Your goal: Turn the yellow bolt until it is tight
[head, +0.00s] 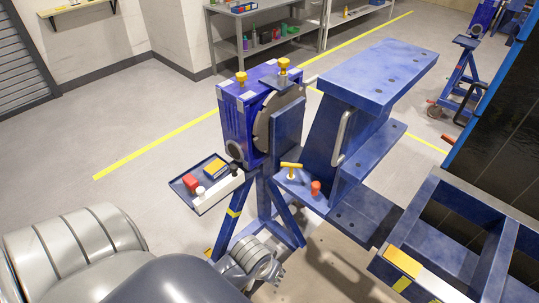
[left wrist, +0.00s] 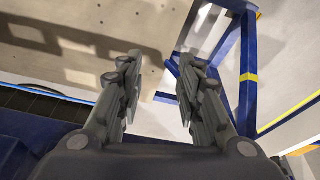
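A yellow T-shaped bolt (head: 291,169) stands upright on a low blue ledge of the rotary jig (head: 238,125), beside an orange-red knob (head: 315,187). Two more yellow-headed bolts, a left one (head: 241,78) and a right one (head: 284,66), sit on top of the jig's blue housing. I cannot tell from the pictures which one the task means. My left gripper (head: 276,273) is low in front of the jig stand, below and apart from all of them. In the left wrist view its two fingers (left wrist: 158,78) are spread with nothing between them. My right gripper is not in view.
A small tray (head: 188,207) with red, yellow and white items juts out left of the jig. The blue stand legs (head: 229,220) are close to my left gripper. A large blue bracket (head: 350,95) and a frame (head: 430,205) fill the right. Open floor lies left.

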